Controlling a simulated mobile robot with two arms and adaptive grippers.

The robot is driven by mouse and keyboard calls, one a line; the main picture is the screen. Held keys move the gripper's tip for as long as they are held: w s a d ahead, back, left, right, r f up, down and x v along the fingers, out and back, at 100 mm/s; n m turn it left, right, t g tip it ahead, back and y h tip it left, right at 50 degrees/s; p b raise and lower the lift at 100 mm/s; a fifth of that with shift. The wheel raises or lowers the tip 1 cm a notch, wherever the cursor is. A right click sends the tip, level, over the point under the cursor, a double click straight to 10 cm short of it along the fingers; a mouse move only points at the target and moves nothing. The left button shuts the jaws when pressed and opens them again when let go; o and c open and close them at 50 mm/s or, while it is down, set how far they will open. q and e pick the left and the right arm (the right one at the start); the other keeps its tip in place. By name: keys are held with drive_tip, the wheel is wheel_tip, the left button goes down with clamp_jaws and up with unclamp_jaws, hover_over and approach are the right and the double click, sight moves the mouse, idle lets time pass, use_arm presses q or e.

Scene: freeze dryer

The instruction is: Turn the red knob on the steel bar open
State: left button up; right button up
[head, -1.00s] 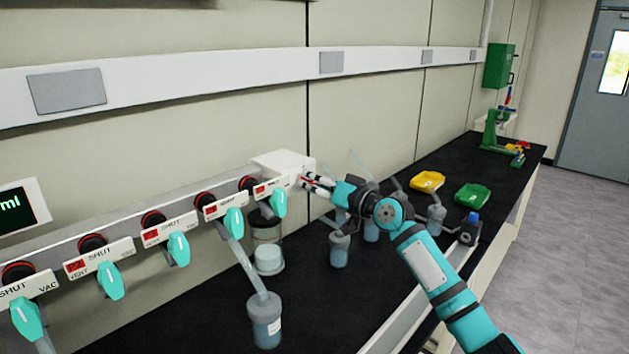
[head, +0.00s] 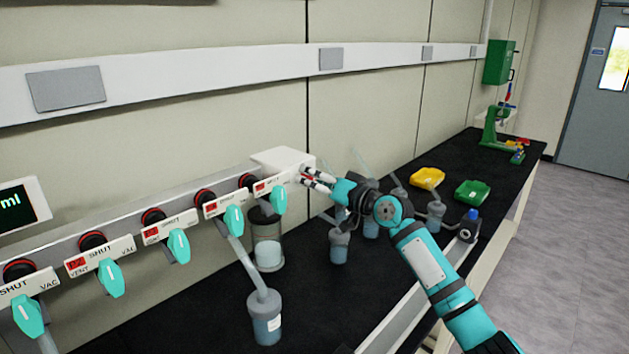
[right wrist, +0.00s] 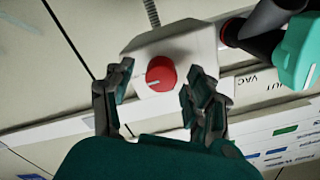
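The red knob (right wrist: 160,74) is round with a pale pointer line. It sits on the face of a white block (right wrist: 172,50) at the end of the steel bar; this block (head: 282,160) also shows in the head view. My right gripper (right wrist: 158,88) is open, one finger on each side of the knob, with visible gaps between fingers and knob. In the head view my right gripper (head: 317,180) is close in front of the block's right end. The steel bar (head: 130,210) runs left from the block. My left gripper is not in view.
Several teal-handled valves (head: 235,219) with white SHUT/VENT/VAC plates line the bar. Below stand a capped flask (head: 264,315) and a glass jar (head: 268,255). A yellow tray (head: 427,179) and a green tray (head: 472,192) lie farther along the black bench.

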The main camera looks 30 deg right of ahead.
drive_tip(key=v, duration=1.2)
idle(0.5)
